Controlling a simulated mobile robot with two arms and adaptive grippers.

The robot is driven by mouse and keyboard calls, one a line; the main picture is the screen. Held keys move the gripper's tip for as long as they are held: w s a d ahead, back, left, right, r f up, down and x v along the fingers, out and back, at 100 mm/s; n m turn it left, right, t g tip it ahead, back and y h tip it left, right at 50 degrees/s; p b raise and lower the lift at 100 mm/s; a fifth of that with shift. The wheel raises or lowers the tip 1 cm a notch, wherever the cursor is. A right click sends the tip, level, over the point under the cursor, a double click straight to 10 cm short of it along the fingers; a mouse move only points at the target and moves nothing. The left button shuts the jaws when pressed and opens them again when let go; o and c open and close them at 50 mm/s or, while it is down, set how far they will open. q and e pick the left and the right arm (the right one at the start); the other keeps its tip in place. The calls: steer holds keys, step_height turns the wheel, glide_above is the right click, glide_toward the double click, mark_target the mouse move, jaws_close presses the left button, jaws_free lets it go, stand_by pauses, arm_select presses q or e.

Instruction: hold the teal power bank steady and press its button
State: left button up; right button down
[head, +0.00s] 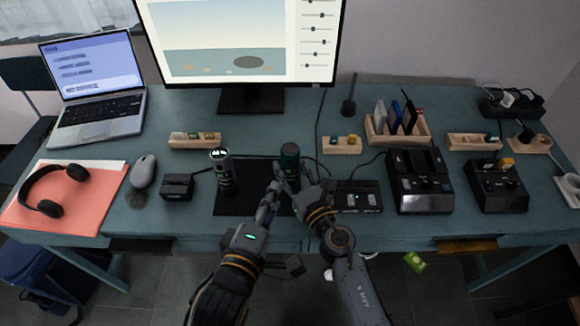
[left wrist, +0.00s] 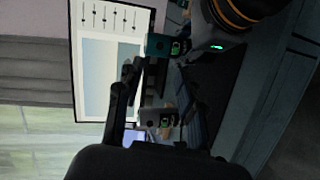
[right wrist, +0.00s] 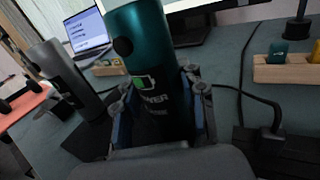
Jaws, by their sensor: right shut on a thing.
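The teal power bank (head: 290,155) is an upright cylinder on the dark mat (head: 231,201). In the right wrist view the teal power bank (right wrist: 150,65) shows a dark round button on its side, a green battery icon and white lettering. My right gripper (head: 294,177) is shut around its lower part, with a finger on each side (right wrist: 158,108). My left gripper (head: 273,187) is just left of the power bank, apart from the button. In the left wrist view its fingers (left wrist: 158,75) are spread with nothing held, and the teal power bank (left wrist: 158,45) shows beyond their tips.
A grey cylindrical power bank (head: 221,170) stands left on the mat, near a small black box (head: 177,187). A black device (head: 356,196) and a charger dock (head: 420,180) stand to the right. Wooden holders (head: 342,145) line the back. The monitor (head: 240,45) stands behind.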

arm_select(q)
jaws_close()
stand_by(1.2)
